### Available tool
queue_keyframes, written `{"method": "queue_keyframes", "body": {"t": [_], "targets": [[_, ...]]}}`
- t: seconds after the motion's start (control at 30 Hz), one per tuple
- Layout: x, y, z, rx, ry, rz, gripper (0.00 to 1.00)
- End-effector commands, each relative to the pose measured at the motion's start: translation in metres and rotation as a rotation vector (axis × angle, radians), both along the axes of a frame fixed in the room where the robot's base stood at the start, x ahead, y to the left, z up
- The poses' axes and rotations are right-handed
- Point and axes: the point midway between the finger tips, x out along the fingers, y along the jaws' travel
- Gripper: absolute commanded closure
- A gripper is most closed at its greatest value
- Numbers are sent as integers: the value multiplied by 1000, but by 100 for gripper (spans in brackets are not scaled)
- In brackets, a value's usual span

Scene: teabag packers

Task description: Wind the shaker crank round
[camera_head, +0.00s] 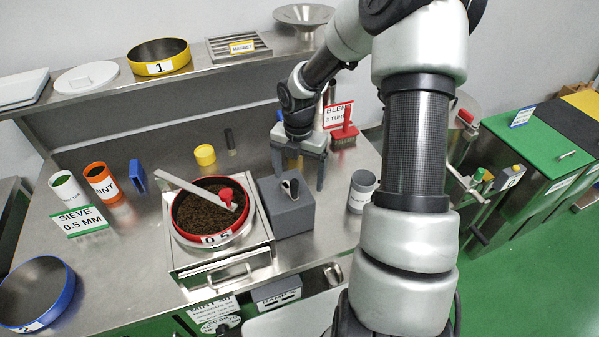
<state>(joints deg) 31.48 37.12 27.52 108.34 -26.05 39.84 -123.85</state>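The sieve shaker (222,262) stands on the steel bench, a metal box with a front handle. A red-rimmed sieve (210,239) full of dark leaf sits on it, under a pale bar (190,186) with a red knob (226,195). Right of it is a grey block (288,217) with a small black-and-silver part (290,187) on top, which looks like the crank; its full shape is unclear. My gripper (299,180) points down above this block with its fingers apart, one on each side of the small part. I cannot tell whether they touch it.
A yellow cup (205,155), an orange cup (101,182) and a blue-rimmed sieve (68,306) are on the left. A shelf (110,98) runs along the back. My arm hides the bench's right side.

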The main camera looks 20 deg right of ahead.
Motion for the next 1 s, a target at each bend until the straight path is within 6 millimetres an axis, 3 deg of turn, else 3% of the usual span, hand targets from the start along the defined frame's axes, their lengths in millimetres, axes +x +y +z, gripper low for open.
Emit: {"method": "queue_keyframes", "body": {"t": [0.53, 0.9, 1.0], "targets": [[-37, 25, 0, -1, -1, 2, 14], [-43, 28, -1, 0, 0, 1, 14], [-43, 28, -1, 0, 0, 1, 28]]}}
